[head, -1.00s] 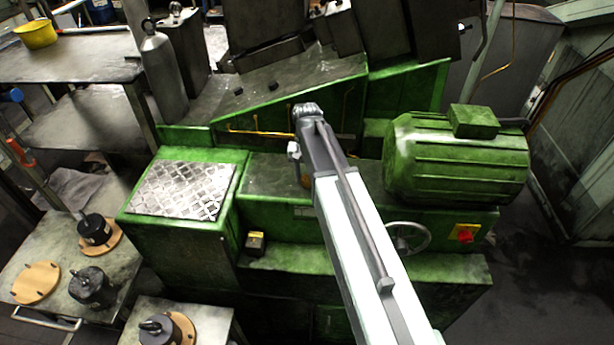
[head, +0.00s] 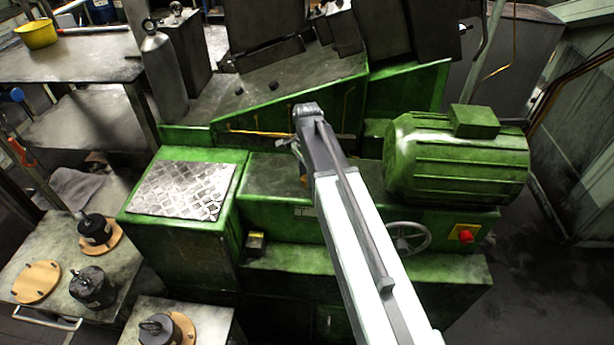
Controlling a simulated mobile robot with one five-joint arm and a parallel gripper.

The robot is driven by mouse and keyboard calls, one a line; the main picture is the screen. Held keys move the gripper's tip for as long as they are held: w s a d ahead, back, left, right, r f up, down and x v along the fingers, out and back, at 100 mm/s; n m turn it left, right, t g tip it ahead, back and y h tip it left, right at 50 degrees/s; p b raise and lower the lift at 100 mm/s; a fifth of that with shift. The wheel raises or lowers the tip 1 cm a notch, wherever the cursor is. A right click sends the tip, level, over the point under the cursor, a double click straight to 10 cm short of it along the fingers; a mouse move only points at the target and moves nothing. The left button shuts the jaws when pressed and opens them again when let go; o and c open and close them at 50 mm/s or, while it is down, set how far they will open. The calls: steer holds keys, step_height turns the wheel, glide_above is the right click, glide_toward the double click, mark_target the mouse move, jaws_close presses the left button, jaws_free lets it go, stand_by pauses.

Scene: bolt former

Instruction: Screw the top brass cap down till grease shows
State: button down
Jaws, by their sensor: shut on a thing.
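The gripper is small in the picture and partly covered by my own wrist. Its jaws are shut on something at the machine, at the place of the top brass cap. The cap itself is hidden behind the gripper and wrist, and I cannot make out any grease. Thin brass-coloured pipes (head: 262,133) run along the machine just left of the gripper.
A green motor (head: 455,160) stands close to the right of my arm. A handwheel (head: 407,238) and a red button (head: 465,237) are on the front. A chequered plate (head: 182,190) lies to the left. Tables with black round parts (head: 92,287) stand at lower left.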

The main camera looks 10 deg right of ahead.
steer(key=shift+m, duration=1.5)
steer(key=c, duration=0.9)
jaws_free()
steer(key=shift+r, duration=0.1)
step_height(320, 180, up, 8)
steer(key=p, duration=0.8)
steer(key=shift+f, duration=0.2)
